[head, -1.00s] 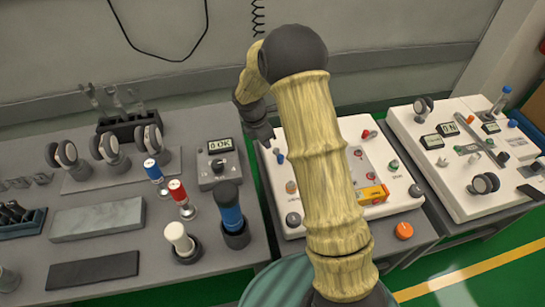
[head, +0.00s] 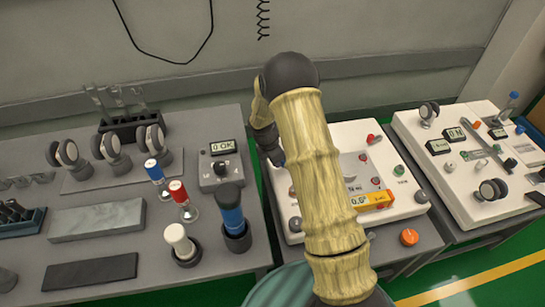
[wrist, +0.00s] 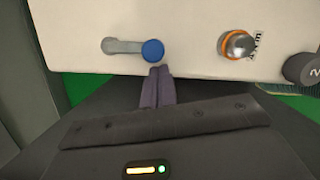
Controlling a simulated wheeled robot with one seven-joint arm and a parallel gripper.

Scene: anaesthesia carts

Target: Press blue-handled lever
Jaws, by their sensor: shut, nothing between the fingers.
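The blue-handled lever shows in the wrist view, with a round blue knob (wrist: 153,50) at the right end of a short grey arm (wrist: 121,45). The arm lies roughly level across the pale panel (wrist: 190,22), near its edge. My gripper (wrist: 159,72) is shut and empty. Its dark fingertips are just below the blue knob in the wrist view; I cannot tell whether they touch it. In the head view my gripper (head: 277,158) is at the left part of the middle white panel (head: 340,134), and it largely hides the lever there.
An orange-ringed metal knob (wrist: 237,45) and a dark knob (wrist: 302,68) sit to the right on the panel. In the head view, the panel also bears a red-tipped toggle (head: 373,139) and an orange display (head: 371,200). A blue-handled tool (head: 231,214) stands on the left cart.

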